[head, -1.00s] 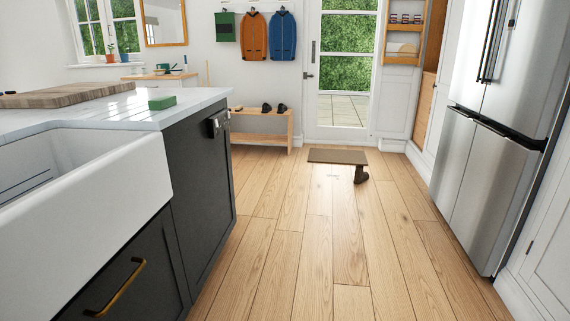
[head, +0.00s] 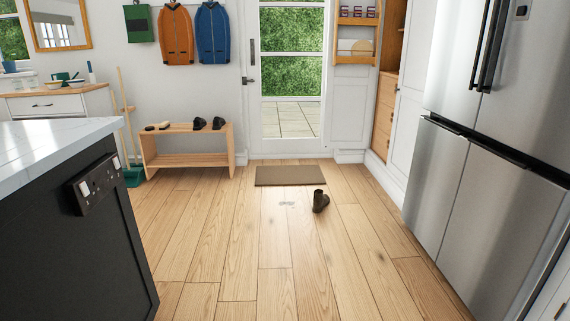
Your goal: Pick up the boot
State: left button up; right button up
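A dark brown boot (head: 320,201) stands on the wooden floor in the middle of the head view. It is just in front of the right part of a brown doormat (head: 300,176). The doormat lies before the glazed door. Neither of my grippers shows in the head view.
A kitchen island (head: 70,205) stands at the left and a steel fridge (head: 490,150) at the right. A wooden bench (head: 185,163) with shoes and a broom (head: 130,125) are by the back wall. The floor (head: 270,255) between me and the boot is clear, with small grey bits near the boot.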

aim_at(319, 201)
jog(key=i+z, duration=0.15)
jog(key=i, duration=0.45)
jog(key=i+z, duration=0.15)
jog(key=i, duration=0.4)
jog(key=i+j+z, duration=0.15)
jog(key=i, duration=0.45)
jog(key=i+j+z, duration=0.1)
jog(key=i, duration=0.45)
jog(key=i+l+u, duration=0.1)
jog(key=i, duration=0.55)
jog(key=i+l+u, duration=0.1)
jog(key=i, duration=0.5)
jog(key=i+l+u, duration=0.9)
jog(key=i, duration=0.15)
